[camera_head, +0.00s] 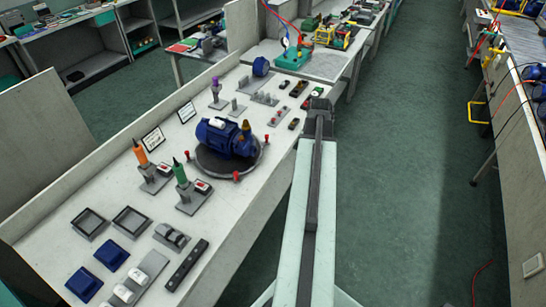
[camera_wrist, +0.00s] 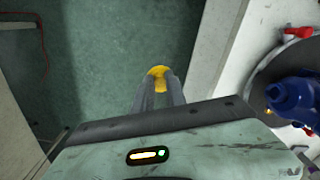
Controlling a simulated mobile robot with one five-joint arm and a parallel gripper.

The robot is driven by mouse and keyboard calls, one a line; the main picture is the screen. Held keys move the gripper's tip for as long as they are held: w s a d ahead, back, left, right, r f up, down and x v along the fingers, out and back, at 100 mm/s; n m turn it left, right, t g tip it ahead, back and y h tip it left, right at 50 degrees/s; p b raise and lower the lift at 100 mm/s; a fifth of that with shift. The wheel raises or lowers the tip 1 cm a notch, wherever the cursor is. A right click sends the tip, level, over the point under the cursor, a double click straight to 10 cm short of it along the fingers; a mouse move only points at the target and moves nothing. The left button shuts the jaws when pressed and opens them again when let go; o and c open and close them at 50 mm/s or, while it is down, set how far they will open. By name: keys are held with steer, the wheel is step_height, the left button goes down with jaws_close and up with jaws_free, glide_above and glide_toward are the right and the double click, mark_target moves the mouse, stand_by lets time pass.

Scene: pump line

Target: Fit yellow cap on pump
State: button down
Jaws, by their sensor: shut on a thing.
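The blue pump (camera_head: 218,136) sits on a dark round turntable (camera_head: 203,163) on the white bench, with a brass-coloured upright fitting (camera_head: 246,130) at its right end. In the wrist view part of the pump (camera_wrist: 293,94) shows at the right edge. My gripper (camera_wrist: 160,86) is shut on the yellow cap (camera_wrist: 158,70), which shows at the fingertips. Gripper and cap appear against the green floor, left of the bench edge in the wrist view and apart from the pump. In the head view my arm hides the cap.
Red knobs (camera_head: 236,176) stand around the turntable. An orange-tipped tool (camera_head: 140,152) and a green-tipped tool (camera_head: 180,173) stand in holders nearer me. Small blocks (camera_head: 279,117) lie beyond the pump. The aisle floor (camera_head: 400,170) at right is clear.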

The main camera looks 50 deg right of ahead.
steer(key=w+a+f+t+b, duration=0.2)
steer(key=w+f+b, duration=0.2)
steer(key=f+b, duration=0.35)
steer(key=n+t+y+b, duration=0.2)
steer(key=t+y+b, duration=0.2)
steer(key=t+b, duration=1.55)
glide_toward(254, 153)
steer(key=shift+w+a+r+g+b, duration=0.1)
steer(key=shift+w+r+g+b, duration=0.45)
steer(key=shift+w+g+b, duration=0.25)
steer(key=shift+w+r+g+b, duration=0.55)
steer(key=shift+w+r+b, duration=0.1)
steer(key=shift+w, duration=0.25)
steer(key=shift+w+r+g+b, duration=0.5)
steer(key=shift+w+g+b, duration=0.2)
steer(key=shift+w, duration=0.15)
steer(key=shift+w+a, duration=0.15)
steer(key=shift+w, duration=0.15)
steer(key=c, duration=1.3)
jaws_free()
